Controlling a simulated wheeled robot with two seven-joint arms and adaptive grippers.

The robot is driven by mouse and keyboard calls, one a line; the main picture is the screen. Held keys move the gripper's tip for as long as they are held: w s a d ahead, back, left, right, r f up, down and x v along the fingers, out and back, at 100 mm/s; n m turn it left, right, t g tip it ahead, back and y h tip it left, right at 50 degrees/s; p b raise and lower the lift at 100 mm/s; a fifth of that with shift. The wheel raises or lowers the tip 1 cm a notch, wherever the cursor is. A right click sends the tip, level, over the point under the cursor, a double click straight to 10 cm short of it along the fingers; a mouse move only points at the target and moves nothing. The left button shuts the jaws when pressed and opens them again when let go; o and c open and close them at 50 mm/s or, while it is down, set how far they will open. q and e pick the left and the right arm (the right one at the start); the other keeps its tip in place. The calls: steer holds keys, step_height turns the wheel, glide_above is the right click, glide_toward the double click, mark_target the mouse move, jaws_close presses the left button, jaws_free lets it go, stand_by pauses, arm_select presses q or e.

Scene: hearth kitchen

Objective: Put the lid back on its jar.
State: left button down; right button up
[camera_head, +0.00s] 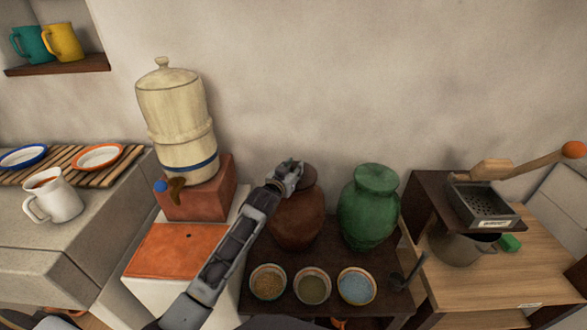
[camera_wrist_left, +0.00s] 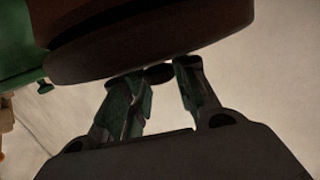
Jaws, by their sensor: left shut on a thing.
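A reddish-brown jar (camera_head: 297,222) stands on the dark low table, left of the green jar. My left gripper (camera_head: 290,172) is over its top and hides part of its mouth. A brown lid (camera_head: 309,177) shows beside the fingers at the jar's top. In the left wrist view the lid (camera_wrist_left: 150,68) is a wide brown disc against the jar (camera_wrist_left: 110,18). There my left gripper (camera_wrist_left: 163,85) is shut on the lid's small knob (camera_wrist_left: 158,73). I cannot tell whether the lid is fully seated. My right gripper is not in view.
The green jar (camera_head: 368,210) stands close on the right. Three small bowls, brown (camera_head: 268,283), olive (camera_head: 312,287) and blue (camera_head: 357,287), sit in front. A cream water dispenser (camera_head: 178,120) stands left; a grinder-like box (camera_head: 485,203) is at right.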

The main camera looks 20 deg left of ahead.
arm_select(q)
steer(key=shift+f, duration=0.25)
steer(key=c, duration=1)
jaws_free()
steer(key=shift+c, duration=0.2)
steer(key=shift+s, duration=0.15)
steer(key=s+a+r, duration=0.1)
steer(key=s, duration=1)
steer(key=shift+s+r, duration=0.25)
steer(key=shift+r, duration=0.15)
steer(key=shift+f, duration=0.15)
